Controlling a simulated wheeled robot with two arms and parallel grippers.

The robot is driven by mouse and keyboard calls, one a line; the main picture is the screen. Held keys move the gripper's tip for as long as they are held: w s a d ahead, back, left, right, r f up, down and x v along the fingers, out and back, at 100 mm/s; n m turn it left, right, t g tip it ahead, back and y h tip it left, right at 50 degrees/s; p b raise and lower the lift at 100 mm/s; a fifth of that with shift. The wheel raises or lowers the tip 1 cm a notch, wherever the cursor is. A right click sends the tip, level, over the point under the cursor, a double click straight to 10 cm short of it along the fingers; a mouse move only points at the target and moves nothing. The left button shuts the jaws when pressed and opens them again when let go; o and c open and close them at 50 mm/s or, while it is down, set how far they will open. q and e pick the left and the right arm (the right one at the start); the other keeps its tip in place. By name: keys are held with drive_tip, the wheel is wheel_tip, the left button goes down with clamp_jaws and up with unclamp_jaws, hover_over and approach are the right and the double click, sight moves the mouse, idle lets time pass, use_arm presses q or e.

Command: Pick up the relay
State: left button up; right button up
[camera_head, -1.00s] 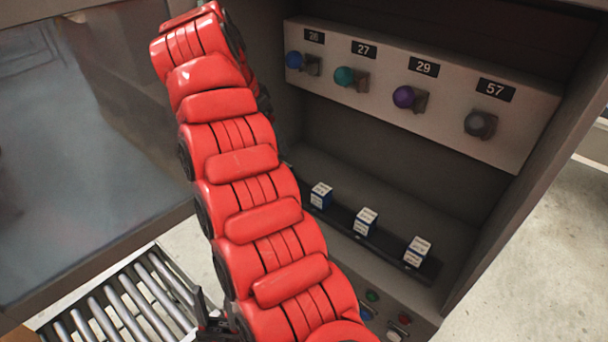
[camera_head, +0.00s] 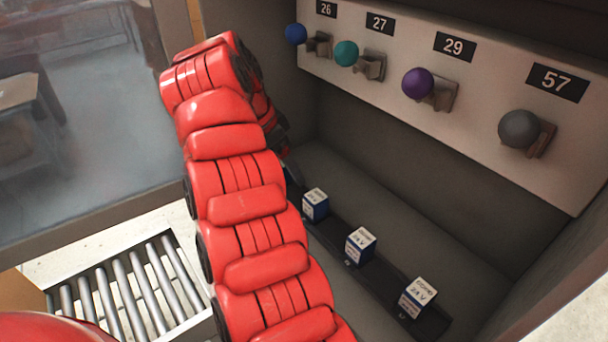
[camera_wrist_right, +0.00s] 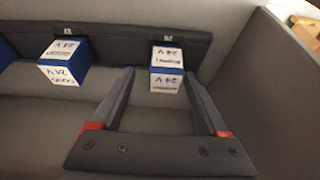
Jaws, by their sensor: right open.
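Three relays, small white-and-blue cubes with printed labels, stand in a row on a dark rail in the head view: the left one (camera_head: 315,204), the middle one (camera_head: 361,245) and the right one (camera_head: 418,298). My right gripper (camera_wrist_right: 160,76) is open and empty in the right wrist view. Its fingers reach towards one relay (camera_wrist_right: 166,69), which shows between and just beyond their tips. A second relay (camera_wrist_right: 64,61) stands to its left, and a third is cut off at the left edge. My red arm hides the right gripper in the head view. The left gripper is out of view.
The dark rail (camera_wrist_right: 110,42) lies inside a grey bay with a side wall (camera_wrist_right: 265,75) at the right in the wrist view. A panel (camera_head: 480,80) with coloured knobs and number plates overhangs the rail. A roller conveyor (camera_head: 125,285) lies lower left.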

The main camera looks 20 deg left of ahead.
drive_tip(key=shift+w+a+f, duration=0.1)
drive_tip(key=shift+f, duration=0.2)
drive_tip(key=shift+a, duration=0.25)
drive_tip(key=shift+s+a+r, duration=0.2)
drive_tip(key=shift+s+a, duration=0.05)
drive_tip(key=shift+s, duration=0.1)
drive_tip(key=shift+s+a, duration=0.1)
drive_tip(key=shift+s, duration=0.1)
drive_tip(key=shift+c, duration=0.7)
drive_tip(key=shift+w+d, duration=0.25)
drive_tip(key=shift+d, duration=0.05)
drive_tip(key=c, duration=0.7)
drive_tip(key=shift+s+a, duration=0.1)
drive_tip(key=shift+a, duration=0.05)
clamp_jaws()
